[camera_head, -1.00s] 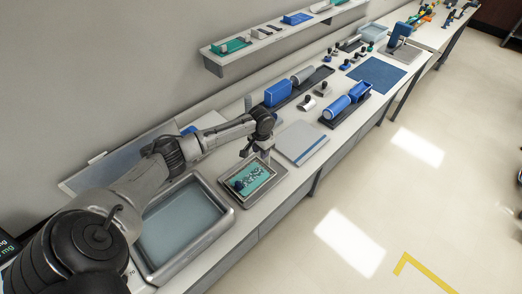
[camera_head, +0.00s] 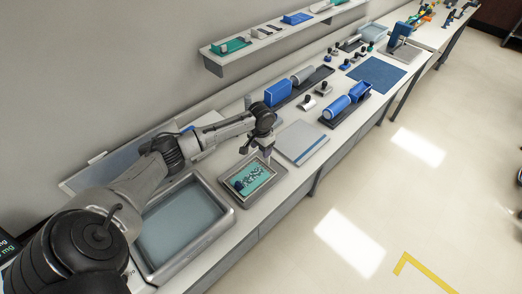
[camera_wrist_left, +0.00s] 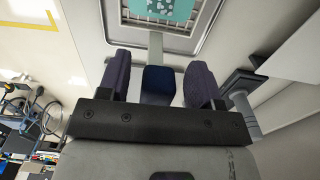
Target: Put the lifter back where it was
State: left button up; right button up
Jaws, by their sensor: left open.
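My left gripper (camera_head: 266,155) is over the far right edge of a small metal tray (camera_head: 247,204). In the left wrist view, the open fingers (camera_wrist_left: 158,88) stand on either side of a dark blue handle (camera_wrist_left: 158,78), with gaps at both sides. A pale grey strip (camera_wrist_left: 155,47) runs from this handle toward the tray; together they look like the lifter. A teal sheet (camera_head: 256,177) with white pieces lies in the tray, with a dark blue knob (camera_head: 239,185) at its left. The handle is hard to make out in the head view. My right gripper is not in view.
A large basin (camera_head: 225,222) stands left of the small tray. A grey board (camera_head: 302,141) lies to its right. Blue rollers (camera_head: 337,107) and blocks (camera_head: 278,93) stand farther along the bench. A wall shelf (camera_head: 285,34) runs above.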

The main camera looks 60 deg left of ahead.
pick_arm(q)
notch_tip(320, 180, up, 10)
jog(key=shift+f, duration=0.15)
jog(key=shift+d, duration=0.1)
jog(key=s+d+f+m, duration=0.2)
jog(key=s+d+f, duration=0.25)
jog(key=d, duration=0.35)
jog(key=s+d+f+m+t, duration=0.1)
jog(key=s+d+f, duration=0.3)
jog(key=d+f, duration=0.25)
jog(key=s+d+f+m, duration=0.2)
jog(key=s+d+f, duration=0.2)
jog(key=d, duration=0.5)
jog(key=s+d+r+t, duration=0.1)
jog(key=s+d+r, duration=0.1)
jog(key=s, duration=0.6)
jog(key=s+d+r+n+t, duration=0.1)
jog(key=s+d+r, duration=0.1)
jog(key=s+d, duration=0.3)
jog(key=s, duration=0.3)
jog(key=shift+t, duration=0.3)
